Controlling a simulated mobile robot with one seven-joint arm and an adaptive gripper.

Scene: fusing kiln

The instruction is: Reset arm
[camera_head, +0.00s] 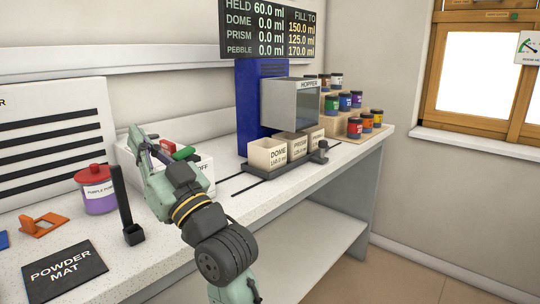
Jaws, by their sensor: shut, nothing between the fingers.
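My arm rises from the bottom middle and reaches over the counter (150,262). Its end, my gripper (166,158), is at the near left side of a white box (202,172), whose label is partly covered and reads "OFF". The gripper is small in this view and partly hidden by my own arm links. It is shut and empty. Red and green items (183,153) show at the box top, close behind the gripper. I cannot tell whether it touches them.
A purple jar with a red lid (98,192), a black upright holder (124,208), an orange stand (43,225) and a powder mat (64,272) stand left. A hopper (306,104) over labelled bins (267,155) and racked jars (355,128) stand right.

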